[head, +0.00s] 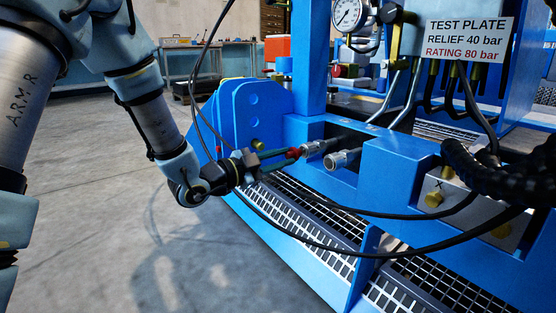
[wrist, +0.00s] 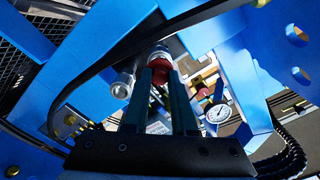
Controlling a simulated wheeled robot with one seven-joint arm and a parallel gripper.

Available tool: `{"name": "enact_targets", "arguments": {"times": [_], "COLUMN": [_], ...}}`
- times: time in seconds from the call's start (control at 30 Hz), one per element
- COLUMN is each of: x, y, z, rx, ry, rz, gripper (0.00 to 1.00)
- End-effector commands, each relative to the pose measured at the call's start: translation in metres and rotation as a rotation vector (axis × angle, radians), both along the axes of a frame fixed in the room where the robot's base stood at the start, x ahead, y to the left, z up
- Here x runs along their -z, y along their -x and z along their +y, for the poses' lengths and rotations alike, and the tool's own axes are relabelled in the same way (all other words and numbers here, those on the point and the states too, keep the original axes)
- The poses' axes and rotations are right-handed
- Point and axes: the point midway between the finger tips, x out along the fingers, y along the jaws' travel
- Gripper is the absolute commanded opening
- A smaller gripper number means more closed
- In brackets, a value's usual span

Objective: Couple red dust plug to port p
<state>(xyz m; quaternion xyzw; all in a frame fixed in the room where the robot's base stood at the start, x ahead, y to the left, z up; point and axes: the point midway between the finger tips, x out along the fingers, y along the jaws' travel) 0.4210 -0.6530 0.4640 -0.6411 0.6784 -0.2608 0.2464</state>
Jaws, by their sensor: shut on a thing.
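My gripper (head: 294,153) reaches in from the left with its two long green fingers. It is shut on the red dust plug (head: 291,154), which shows as a small red piece at the fingertips. In the wrist view the red dust plug (wrist: 160,90) sits between the fingers. Directly beyond it is a silver coupling (wrist: 159,54), the left one of two in the head view (head: 313,148). Plug and coupling look in line and very close; I cannot tell whether they touch. A second silver coupling (head: 343,160) stands just right of it. No letter p is readable on either.
Black hoses (head: 330,212) loop below and right of my gripper. A blue frame (head: 395,175) surrounds the couplings, with grating (head: 310,215) below. A pressure gauge (head: 348,14) and test plate sign (head: 470,40) are above. Open floor (head: 100,220) lies left.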

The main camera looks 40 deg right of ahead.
Motion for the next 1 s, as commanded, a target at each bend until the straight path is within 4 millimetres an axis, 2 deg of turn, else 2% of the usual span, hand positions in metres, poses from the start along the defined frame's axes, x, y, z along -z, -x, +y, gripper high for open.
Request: {"name": "enact_targets", "arguments": {"times": [0.47,1.0], "x": [0.000,0.000], "y": [0.000,0.001], "z": [-0.001,-0.016], "rx": [0.000,0.001], "ry": [0.000,0.000], "rz": [0.000,0.000], "gripper": [0.00,0.00]}}
